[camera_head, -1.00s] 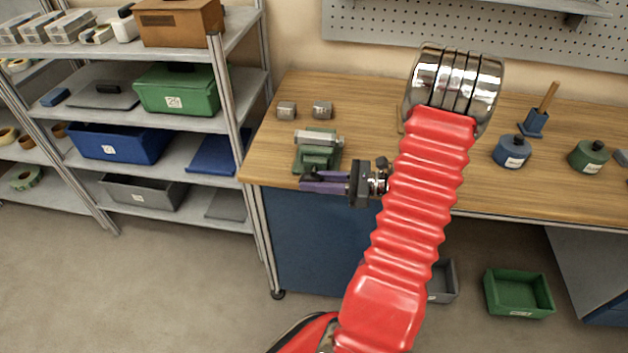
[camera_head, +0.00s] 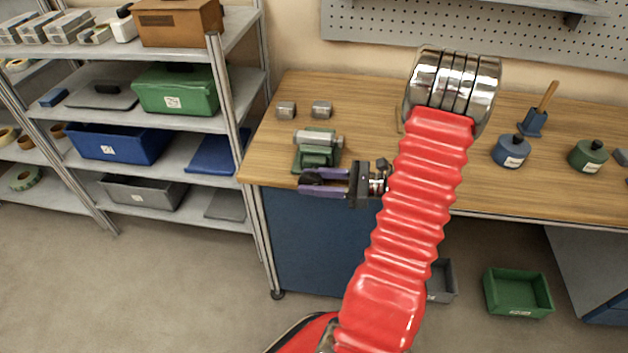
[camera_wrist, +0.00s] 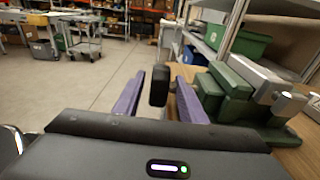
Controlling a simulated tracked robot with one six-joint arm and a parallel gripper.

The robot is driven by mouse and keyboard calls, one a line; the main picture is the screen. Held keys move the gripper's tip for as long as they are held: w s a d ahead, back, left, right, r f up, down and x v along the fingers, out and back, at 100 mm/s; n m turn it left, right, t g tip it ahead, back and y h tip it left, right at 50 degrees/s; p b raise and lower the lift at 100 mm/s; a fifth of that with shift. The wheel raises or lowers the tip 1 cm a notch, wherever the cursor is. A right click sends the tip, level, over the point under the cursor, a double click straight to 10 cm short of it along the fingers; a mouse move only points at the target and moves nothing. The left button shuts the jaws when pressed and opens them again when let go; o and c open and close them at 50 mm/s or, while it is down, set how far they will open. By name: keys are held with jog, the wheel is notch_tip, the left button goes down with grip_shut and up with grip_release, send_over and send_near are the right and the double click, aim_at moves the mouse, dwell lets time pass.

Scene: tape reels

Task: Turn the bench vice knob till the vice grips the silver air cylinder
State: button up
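The green bench vice (camera_head: 316,157) stands at the front left edge of the wooden bench. The silver air cylinder (camera_head: 318,138) lies across its top; it also shows at the right of the wrist view (camera_wrist: 262,82). Whether the jaws touch it I cannot tell. My gripper (camera_head: 303,181) is just in front of the vice, its purple fingers pointing left. In the wrist view my gripper (camera_wrist: 160,75) is open. The black vice knob (camera_wrist: 159,86) shows between the fingers, with a gap visible on each side.
A blue pot (camera_head: 512,151) and a green pot (camera_head: 589,156) stand on the bench to the right. A shelf rack (camera_head: 231,95) with bins is on the left. Open floor lies in front of the bench.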

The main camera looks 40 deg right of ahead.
jog(key=v, duration=1.3)
jog(key=shift+s+d, duration=0.3)
